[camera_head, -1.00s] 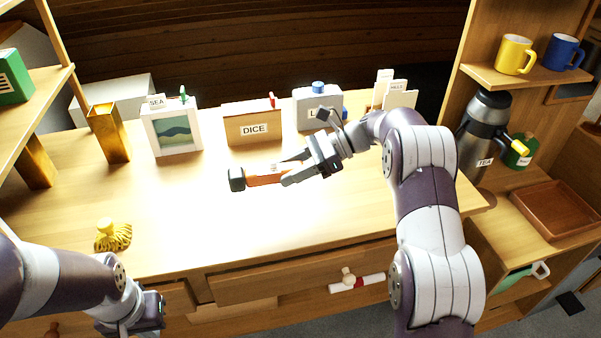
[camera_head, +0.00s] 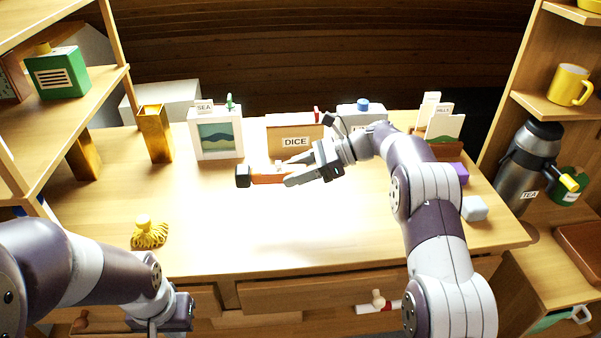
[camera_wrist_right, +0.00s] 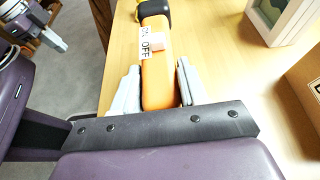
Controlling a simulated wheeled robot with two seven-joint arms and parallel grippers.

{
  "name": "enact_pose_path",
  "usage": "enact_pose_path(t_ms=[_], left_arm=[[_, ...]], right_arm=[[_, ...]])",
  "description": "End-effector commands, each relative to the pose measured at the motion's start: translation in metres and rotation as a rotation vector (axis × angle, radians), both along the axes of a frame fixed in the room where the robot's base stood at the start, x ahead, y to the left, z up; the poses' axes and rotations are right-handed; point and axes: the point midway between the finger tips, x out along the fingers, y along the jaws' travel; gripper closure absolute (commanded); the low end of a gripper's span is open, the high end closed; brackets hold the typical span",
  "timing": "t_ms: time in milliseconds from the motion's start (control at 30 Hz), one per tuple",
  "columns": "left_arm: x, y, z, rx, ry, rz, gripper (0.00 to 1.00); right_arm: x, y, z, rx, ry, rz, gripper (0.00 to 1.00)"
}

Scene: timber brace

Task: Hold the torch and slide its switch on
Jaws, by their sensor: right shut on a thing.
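The torch (camera_head: 268,179) has an orange body and a black head. My right gripper (camera_head: 300,176) is shut on its body and holds it about level above the desk, head to the left. In the right wrist view the torch (camera_wrist_right: 160,82) lies between the two grey fingers (camera_wrist_right: 158,92).
A DICE box (camera_head: 293,132), a SEA picture frame (camera_head: 216,136) and a grey box (camera_head: 361,112) stand along the back. A yellow tasselled thing (camera_head: 149,233) lies at the front left. The desk's middle (camera_head: 290,230) is clear. Shelves flank both sides.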

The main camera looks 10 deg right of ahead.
Motion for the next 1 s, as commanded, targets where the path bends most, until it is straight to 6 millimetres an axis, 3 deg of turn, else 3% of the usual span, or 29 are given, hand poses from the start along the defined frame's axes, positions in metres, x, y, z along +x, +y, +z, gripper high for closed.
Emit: enact_pose_path(t_ms=[267,1000], left_arm=[[0.0,0.0,-0.006,0.0,0.0,0.0,1.0],[0.0,0.0,-0.064,0.0,0.0,0.0,1.0]], right_arm=[[0.0,0.0,-0.006,0.0,0.0,0.0,0.99],[0.0,0.0,-0.068,0.0,-0.001,0.0,0.99]])
